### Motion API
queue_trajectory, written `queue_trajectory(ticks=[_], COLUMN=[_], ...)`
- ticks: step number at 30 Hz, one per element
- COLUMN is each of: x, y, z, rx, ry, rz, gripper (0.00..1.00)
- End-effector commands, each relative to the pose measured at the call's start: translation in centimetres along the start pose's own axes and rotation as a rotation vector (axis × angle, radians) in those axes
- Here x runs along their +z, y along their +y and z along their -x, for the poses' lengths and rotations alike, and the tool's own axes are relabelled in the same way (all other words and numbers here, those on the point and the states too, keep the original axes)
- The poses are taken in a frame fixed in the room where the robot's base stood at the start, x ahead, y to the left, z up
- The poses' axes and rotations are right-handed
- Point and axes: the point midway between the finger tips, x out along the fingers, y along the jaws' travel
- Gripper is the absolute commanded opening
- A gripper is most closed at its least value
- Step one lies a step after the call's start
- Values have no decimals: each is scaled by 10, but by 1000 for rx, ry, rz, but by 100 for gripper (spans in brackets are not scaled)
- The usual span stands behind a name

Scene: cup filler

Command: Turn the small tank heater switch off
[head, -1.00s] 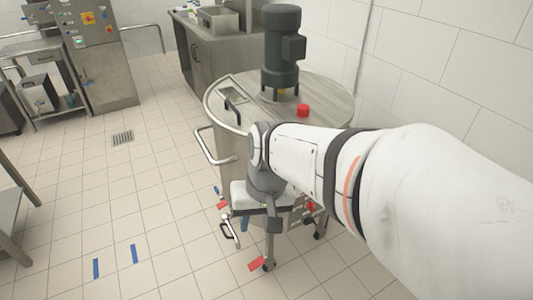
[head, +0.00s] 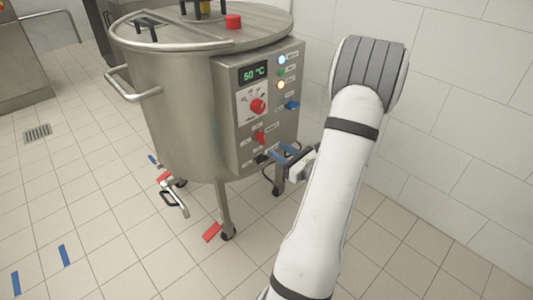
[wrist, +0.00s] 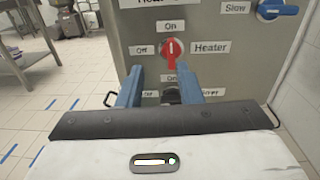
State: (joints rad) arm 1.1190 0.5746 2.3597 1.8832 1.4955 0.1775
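The small tank (head: 180,100) is a steel vessel on legs with a control panel (head: 290,128) on its side. The red heater switch (head: 260,137) is on the lower part of the panel. In the wrist view the red heater switch (wrist: 172,55) has "On" above it, "Off" to its left and "Heater" to its right. A white mark shows on its upper part, toward "On". My gripper (head: 278,151) is in front of the panel, low and right of the switch. In the wrist view my gripper (wrist: 165,76) has its blue fingers apart, below the switch, nothing between them.
A larger red knob (head: 258,106) sits under the "50 °C" display (head: 253,74). A blue switch (head: 292,105) is at right, also in the wrist view (wrist: 277,9). A black switch (wrist: 172,95) is partly hidden behind the gripper. The wall (head: 440,120) is close on the right.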

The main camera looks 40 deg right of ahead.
Motion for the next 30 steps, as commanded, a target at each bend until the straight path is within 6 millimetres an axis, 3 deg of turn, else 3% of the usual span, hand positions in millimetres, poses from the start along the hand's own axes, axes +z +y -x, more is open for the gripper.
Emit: queue_trajectory(ticks=[1,5,18,30], x=[-8,-10,-8,-7], y=[-7,-13,-16,-17], z=[4,-3,-65,-71], rx=[-29,-52,-49,-52], ry=[-5,-11,-11,-10], rz=[-12,-22,-19,-20], gripper=[33,33,33,30])
